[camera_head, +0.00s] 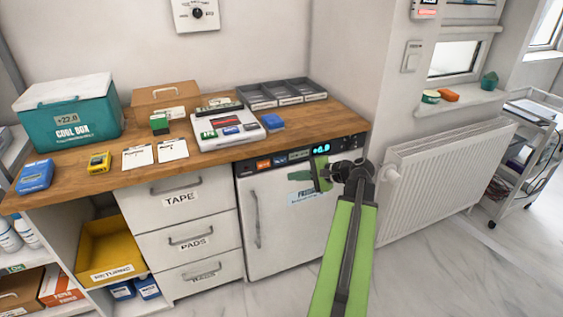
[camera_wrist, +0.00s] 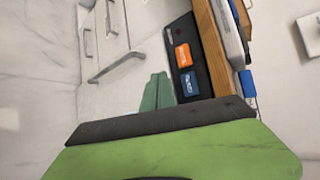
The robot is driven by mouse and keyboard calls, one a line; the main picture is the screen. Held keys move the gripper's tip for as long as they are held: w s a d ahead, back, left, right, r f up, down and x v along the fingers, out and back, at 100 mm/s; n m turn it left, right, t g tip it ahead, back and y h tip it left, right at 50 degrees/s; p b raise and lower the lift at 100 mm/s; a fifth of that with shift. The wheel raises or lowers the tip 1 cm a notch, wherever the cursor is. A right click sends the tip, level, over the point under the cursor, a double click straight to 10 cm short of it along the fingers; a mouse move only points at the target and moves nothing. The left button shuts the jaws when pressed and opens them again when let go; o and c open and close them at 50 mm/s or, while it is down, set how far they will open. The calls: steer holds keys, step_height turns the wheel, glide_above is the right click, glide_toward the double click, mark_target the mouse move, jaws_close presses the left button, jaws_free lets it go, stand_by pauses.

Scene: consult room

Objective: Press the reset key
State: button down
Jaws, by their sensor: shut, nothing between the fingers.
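The black control panel (camera_head: 291,158) runs along the top front of the white fridge (camera_head: 280,225), under the wooden counter. It carries an orange key (camera_head: 263,164) at its left and a lit blue display (camera_head: 321,149) at its right. In the wrist view the panel (camera_wrist: 176,35) shows an orange key (camera_wrist: 183,56) and a blue key (camera_wrist: 189,83). The key lettering is too small to read, so I cannot tell which is reset. My gripper (camera_head: 302,176) is shut and empty, just below the panel's right half. Its green fingertips (camera_wrist: 157,92) show beside the panel, apart from both keys.
The wooden counter (camera_head: 215,155) above holds a teal cool box (camera_head: 70,112), a white device (camera_head: 225,128) and grey trays (camera_head: 283,92). White drawers (camera_head: 185,240) stand left of the fridge. A radiator (camera_head: 445,180) stands right of my arm. The floor in front is clear.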

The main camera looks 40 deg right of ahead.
glide_toward(277, 164)
steer(key=w+a+f, duration=0.2)
steer(key=w, duration=0.1)
steer(key=shift+w+a+f, duration=0.2)
steer(key=shift+w+f, duration=0.1)
stand_by(1.6)
steer(key=shift+w+d, duration=0.15)
steer(key=shift+w, duration=0.3)
steer(key=shift+w+d, duration=0.2)
steer(key=shift+w, duration=0.25)
stand_by(0.6)
steer(key=shift+s, duration=0.1)
steer(key=shift+s+a, duration=0.35)
steer(key=shift+s, duration=0.4)
steer(key=s, duration=0.1)
steer(key=s+a, duration=0.1)
steer(key=s, duration=0.1)
steer(key=s+a, duration=0.1)
steer(key=shift+s, duration=0.35)
